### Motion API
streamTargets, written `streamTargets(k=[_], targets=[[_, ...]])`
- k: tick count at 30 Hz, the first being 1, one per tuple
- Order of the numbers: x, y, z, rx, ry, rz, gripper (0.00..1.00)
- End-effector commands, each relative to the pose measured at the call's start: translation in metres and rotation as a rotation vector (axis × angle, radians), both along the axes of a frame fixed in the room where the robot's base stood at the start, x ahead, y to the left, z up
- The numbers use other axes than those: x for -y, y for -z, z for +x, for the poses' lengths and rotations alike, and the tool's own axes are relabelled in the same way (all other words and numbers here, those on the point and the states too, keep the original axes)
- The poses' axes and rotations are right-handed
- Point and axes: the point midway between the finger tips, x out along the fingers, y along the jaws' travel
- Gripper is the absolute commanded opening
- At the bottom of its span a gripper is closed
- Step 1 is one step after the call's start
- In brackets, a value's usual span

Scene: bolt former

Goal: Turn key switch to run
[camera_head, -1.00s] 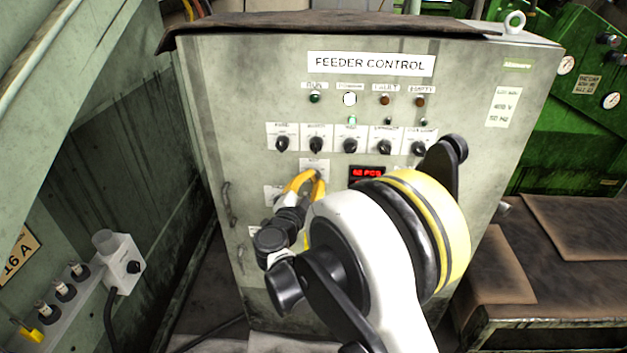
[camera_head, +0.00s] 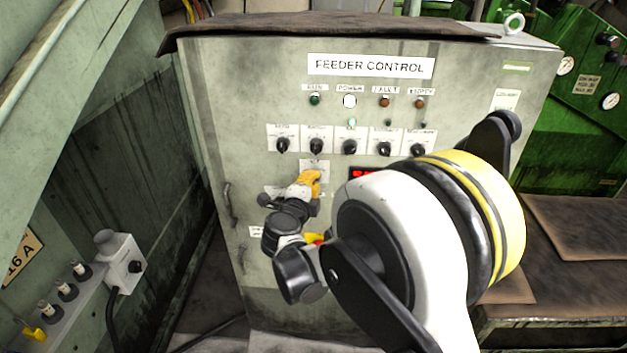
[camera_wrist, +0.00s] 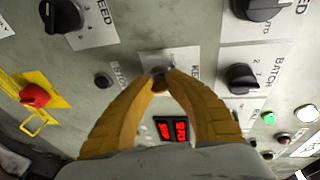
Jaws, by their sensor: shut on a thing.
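The feeder control cabinet (camera_head: 215,100) stands upright in front of me. The key switch plate (camera_head: 314,165) is below the row of black selector knobs. My gripper (camera_head: 314,177) reaches it with its yellow fingers, and they hide the key there. In the wrist view, my gripper (camera_wrist: 161,75) has its two fingertips closed around the small dark key switch (camera_wrist: 159,72). The white plate (camera_wrist: 171,57) behind it has a partly visible label starting "KE". The fingertips cover most of the key, so I cannot tell which position it points to.
Black selector knobs (camera_head: 316,146) line the panel above. The wrist view shows a red knob on a yellow plate (camera_wrist: 36,96), a small black button (camera_wrist: 103,80) and a red digital display (camera_wrist: 172,129) near the fingers. A socket box (camera_head: 122,262) is at the left.

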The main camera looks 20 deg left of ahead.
Motion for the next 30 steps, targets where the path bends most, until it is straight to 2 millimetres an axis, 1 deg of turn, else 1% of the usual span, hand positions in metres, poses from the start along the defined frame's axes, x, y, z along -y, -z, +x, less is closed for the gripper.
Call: streamTargets(k=[9,18,24,30], targets=[[0.0023,-0.0003,0.001,-0.07,0.003,0.291,0.0],[0.0027,0.0008,0.001,-0.131,0.004,0.545,0.0],[0.0023,0.0009,0.0007,-0.161,0.004,0.668,0.0],[0.0024,0.0012,0.0009,-0.179,0.005,0.745,0.0]])
